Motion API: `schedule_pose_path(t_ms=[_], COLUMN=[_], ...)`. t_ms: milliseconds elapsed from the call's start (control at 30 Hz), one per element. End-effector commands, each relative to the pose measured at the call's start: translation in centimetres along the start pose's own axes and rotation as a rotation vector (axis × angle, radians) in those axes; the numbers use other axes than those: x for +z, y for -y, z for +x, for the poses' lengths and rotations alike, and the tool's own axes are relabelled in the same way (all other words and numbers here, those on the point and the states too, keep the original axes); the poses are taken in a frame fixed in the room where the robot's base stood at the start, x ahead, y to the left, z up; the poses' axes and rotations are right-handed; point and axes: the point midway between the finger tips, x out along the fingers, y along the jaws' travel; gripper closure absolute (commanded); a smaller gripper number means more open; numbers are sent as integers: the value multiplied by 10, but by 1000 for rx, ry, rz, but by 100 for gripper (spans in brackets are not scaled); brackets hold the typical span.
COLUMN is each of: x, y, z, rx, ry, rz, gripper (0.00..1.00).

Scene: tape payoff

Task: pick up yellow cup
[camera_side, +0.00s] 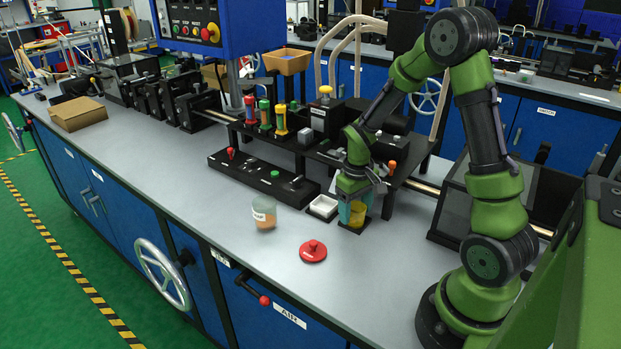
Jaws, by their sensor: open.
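The fingers are open.
A clear jar with orange contents (264,213) and a red knobbed lid (313,250) lie nearer the front. A black rack (300,150) with colored-topped parts stands behind. The left front bench is clear.

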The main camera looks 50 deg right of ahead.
Motion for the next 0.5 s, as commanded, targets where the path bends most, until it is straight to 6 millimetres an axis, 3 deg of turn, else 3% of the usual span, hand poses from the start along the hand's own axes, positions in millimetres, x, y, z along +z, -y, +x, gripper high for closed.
schedule_pose_path(t_ms=[167, 433, 500], x=[0, 0, 0], y=[0, 0, 0], z=[0, 0, 0], rx=[0, 0, 0], ry=[-1, -1, -1], rz=[0, 0, 0], gripper=[35, 74, 75])
